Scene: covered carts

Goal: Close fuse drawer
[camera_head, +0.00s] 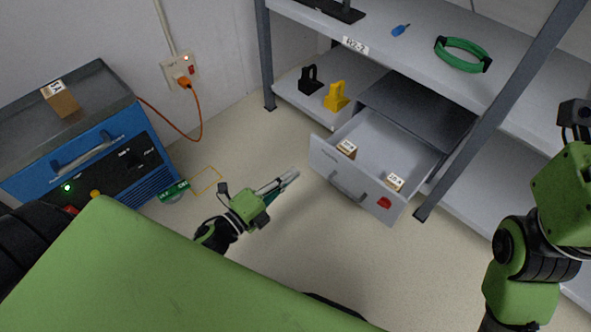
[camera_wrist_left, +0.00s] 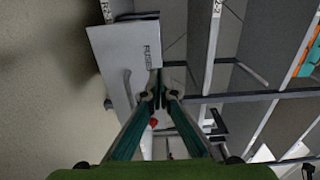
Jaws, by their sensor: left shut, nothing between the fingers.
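The fuse drawer (camera_head: 365,182) is pulled out of its grey cabinet (camera_head: 420,110) on the lower shelf. Its light grey front carries a bar handle and a red piece. Two small labelled boxes, one (camera_head: 346,149) at the left and one (camera_head: 395,181) at the right, are inside. My left gripper (camera_head: 293,176) is shut and empty, to the left of the drawer front and apparently apart from it. In the left wrist view the shut fingertips (camera_wrist_left: 160,94) overlap the edge of the lettered drawer front (camera_wrist_left: 124,52); contact cannot be told. My right gripper's fingers are outside the head view.
A shelf post (camera_head: 448,172) stands right beside the drawer. Black (camera_head: 311,79) and yellow (camera_head: 337,97) items sit on the lower shelf left of the cabinet. A blue machine (camera_head: 95,160) with an orange cable stands at left. Floor before the drawer is clear.

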